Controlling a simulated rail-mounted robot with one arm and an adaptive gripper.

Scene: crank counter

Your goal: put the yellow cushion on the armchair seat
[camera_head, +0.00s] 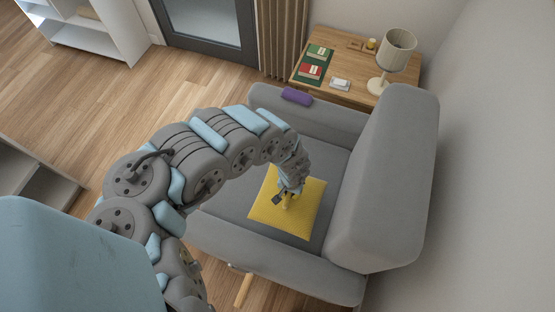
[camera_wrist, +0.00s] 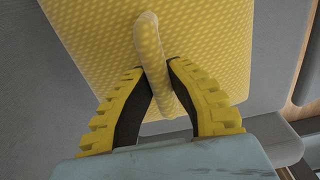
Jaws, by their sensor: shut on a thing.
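The yellow cushion (camera_head: 277,219) is at the grey armchair's seat (camera_head: 240,212) in the head view, lying flat over it; I cannot tell whether it rests on the seat or hangs just above. In the wrist view the cushion (camera_wrist: 205,35) fills the upper middle, with a raised yellow loop or ridge (camera_wrist: 150,45) on its face. My gripper (camera_wrist: 155,75) has its two yellow-toothed fingers shut on this ridge. In the head view my gripper (camera_head: 288,200) is over the cushion's middle and hides part of it.
The armchair has a tall backrest (camera_head: 388,185) at right, a far armrest (camera_head: 330,122) with a purple item (camera_head: 297,96) on it, and a near armrest (camera_head: 280,263). Behind stands a wooden table (camera_head: 345,96) with a lamp (camera_head: 397,55) and books (camera_head: 312,70).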

